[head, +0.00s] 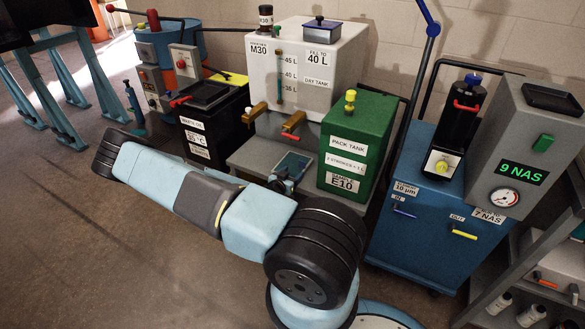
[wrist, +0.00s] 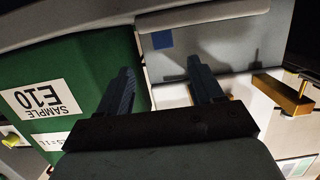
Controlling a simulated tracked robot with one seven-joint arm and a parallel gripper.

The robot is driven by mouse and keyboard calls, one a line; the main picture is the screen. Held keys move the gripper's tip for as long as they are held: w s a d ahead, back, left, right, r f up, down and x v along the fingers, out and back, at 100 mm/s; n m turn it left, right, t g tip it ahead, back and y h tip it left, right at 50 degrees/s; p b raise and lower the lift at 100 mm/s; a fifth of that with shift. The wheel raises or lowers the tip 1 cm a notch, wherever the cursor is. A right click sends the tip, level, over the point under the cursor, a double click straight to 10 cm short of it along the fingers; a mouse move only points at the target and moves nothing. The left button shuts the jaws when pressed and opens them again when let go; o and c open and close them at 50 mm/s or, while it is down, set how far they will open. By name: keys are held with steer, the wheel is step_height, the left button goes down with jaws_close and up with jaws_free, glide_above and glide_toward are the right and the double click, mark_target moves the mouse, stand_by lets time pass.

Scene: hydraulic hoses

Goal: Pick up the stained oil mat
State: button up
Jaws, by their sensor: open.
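I cannot pick out the stained oil mat for certain in either view. A small dark blue square patch (wrist: 162,39) shows on a grey surface in the wrist view, and I cannot tell what it is. My gripper (wrist: 160,72) is open, with its two fingers apart and nothing seen between them. It is beside the green pack tank (wrist: 70,75) and near a brass tap (wrist: 285,96). In the head view my arm partly hides the low grey stand (head: 250,158) in front of the white day tank (head: 310,65).
The green pack tank (head: 355,145) stands close on the right of the stand. A black waste bin (head: 208,118) stands on its left. A blue filter cart (head: 420,215) and a grey unit (head: 530,130) stand further right.

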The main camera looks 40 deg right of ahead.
mark_target(302, 163)
steer(key=shift+w+x, duration=0.2)
steer(key=shift+x, duration=4.3)
steer(key=shift+a, duration=0.1)
steer(key=c, duration=1.2)
